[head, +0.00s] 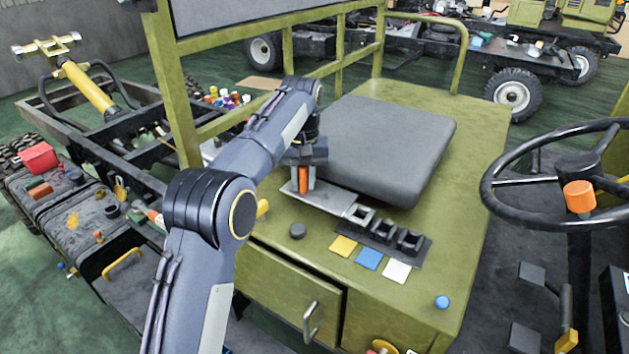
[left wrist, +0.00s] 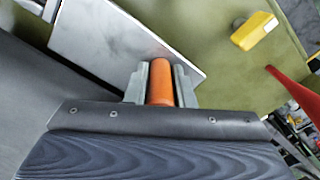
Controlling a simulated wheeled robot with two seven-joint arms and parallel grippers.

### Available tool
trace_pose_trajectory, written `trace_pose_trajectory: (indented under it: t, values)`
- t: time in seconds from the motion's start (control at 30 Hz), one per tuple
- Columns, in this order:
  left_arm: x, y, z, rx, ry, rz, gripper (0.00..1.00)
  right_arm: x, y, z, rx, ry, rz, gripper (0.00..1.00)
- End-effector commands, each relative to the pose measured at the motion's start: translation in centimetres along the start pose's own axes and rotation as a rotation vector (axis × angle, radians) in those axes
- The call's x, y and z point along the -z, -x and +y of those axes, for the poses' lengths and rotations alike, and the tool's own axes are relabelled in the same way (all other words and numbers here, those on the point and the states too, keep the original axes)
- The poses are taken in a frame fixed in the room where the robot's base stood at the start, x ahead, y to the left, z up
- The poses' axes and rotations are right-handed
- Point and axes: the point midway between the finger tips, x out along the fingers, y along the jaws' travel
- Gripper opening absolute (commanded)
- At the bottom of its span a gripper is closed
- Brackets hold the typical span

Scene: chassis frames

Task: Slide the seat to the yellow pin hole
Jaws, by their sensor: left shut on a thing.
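The dark grey seat (head: 385,145) lies flat on the olive-green box top. A light metal plate (head: 330,198) runs from beside the seat to a dark rail (head: 419,246) with square openings; it also shows in the left wrist view (left wrist: 95,35). Beside the rail lie a yellow square (head: 343,246), a blue square (head: 368,258) and a white square (head: 396,271). My left gripper (head: 303,168) is shut around an upright orange handle (head: 304,178), which shows between both fingers in the left wrist view (left wrist: 160,82). I cannot tell which opening the plate lines up with.
A steering wheel (head: 583,209) with an orange knob stands at the right. An olive rail frame (head: 340,40) rises behind the seat. A black knob (head: 297,231) and a blue knob (head: 442,302) sit on the box top. The chassis (head: 80,130) lies at the left.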

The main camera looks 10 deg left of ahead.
Motion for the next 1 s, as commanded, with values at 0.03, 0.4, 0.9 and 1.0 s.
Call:
trace_pose_trajectory:
  t: [0.03, 0.4, 0.9, 1.0]
  values:
    - [0.3, 0.2, -0.4, 0.005, 0.007, 0.010, 0.00, 0.0, 0.0, 0.0, 0.000, 0.000, 0.000, 0.39]
    - [0.2, 0.1, -0.3, 0.003, 0.006, 0.005, 0.43, 0.0, 0.0, 0.0, 0.000, 0.000, 0.000, 0.39]
    - [0.2, 5.0, -0.2, 0.002, 0.006, 0.007, 0.43, 0.7, 1.3, -0.6, 0.000, 0.000, 0.000, 0.39]
    - [0.2, 6.7, -0.3, 0.002, 0.007, 0.006, 0.43, 0.9, 1.9, -0.9, 0.000, 0.000, 0.000, 0.39]
